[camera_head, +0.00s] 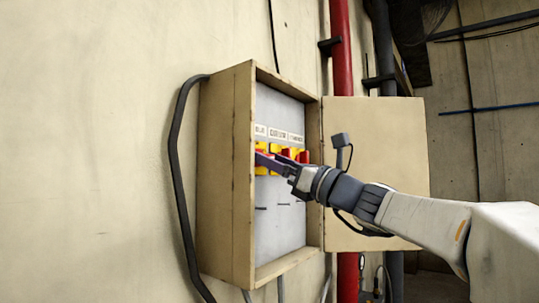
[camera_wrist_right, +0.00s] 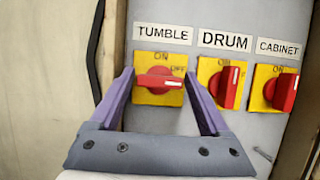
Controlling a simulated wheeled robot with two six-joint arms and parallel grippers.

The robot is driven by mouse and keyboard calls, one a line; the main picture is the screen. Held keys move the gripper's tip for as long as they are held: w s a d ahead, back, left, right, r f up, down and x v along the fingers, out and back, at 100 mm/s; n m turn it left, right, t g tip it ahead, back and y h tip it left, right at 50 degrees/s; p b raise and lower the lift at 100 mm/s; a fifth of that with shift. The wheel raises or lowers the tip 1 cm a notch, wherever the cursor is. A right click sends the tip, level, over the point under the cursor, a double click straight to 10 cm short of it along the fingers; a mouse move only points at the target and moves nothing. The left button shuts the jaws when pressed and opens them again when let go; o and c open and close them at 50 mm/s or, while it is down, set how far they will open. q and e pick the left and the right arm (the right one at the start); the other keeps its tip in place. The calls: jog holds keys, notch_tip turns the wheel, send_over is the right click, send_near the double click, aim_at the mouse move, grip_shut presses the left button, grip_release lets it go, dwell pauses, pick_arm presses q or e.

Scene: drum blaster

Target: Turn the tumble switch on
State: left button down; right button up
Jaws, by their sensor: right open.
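The tumble switch (camera_wrist_right: 158,84) is a red knob on a yellow plate under the TUMBLE label, with ON at the top and OFF at the right. Its handle lies level, pointing right toward OFF. My right gripper (camera_wrist_right: 159,75) is open, with its purple fingers on the left and right of this switch. Whether the fingers touch the knob I cannot tell. In the head view, my right gripper (camera_head: 263,159) reaches into the wall box and partly hides the tumble switch. My left gripper is not in view.
The DRUM switch (camera_wrist_right: 226,87) and CABINET switch (camera_wrist_right: 282,92) sit close to the right, their handles turned upward. The box (camera_head: 225,180) has raised wooden sides. Its open door (camera_head: 375,130) stands behind my right arm. A red pipe (camera_head: 341,50) runs up the wall.

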jog(key=c, duration=1.1)
jog(key=shift+w+d+r+n+g+h+p, duration=0.1)
jog(key=shift+n+g+p, duration=0.25)
jog(key=shift+n+g, duration=2.3)
jog(key=shift+s+a+n+g+h+p, duration=0.1)
jog(key=shift+n+g+p, duration=0.3)
jog(key=shift+n, duration=4.35)
jog(key=shift+w+d+r+n+g+h+p, duration=0.1)
jog(key=shift+n+g+p, duration=0.25)
jog(key=shift+n+g, duration=2.3)
jog(key=n+t, duration=0.2)
jog(key=shift+f+n, duration=0.1)
jog(key=shift+n, duration=0.25)
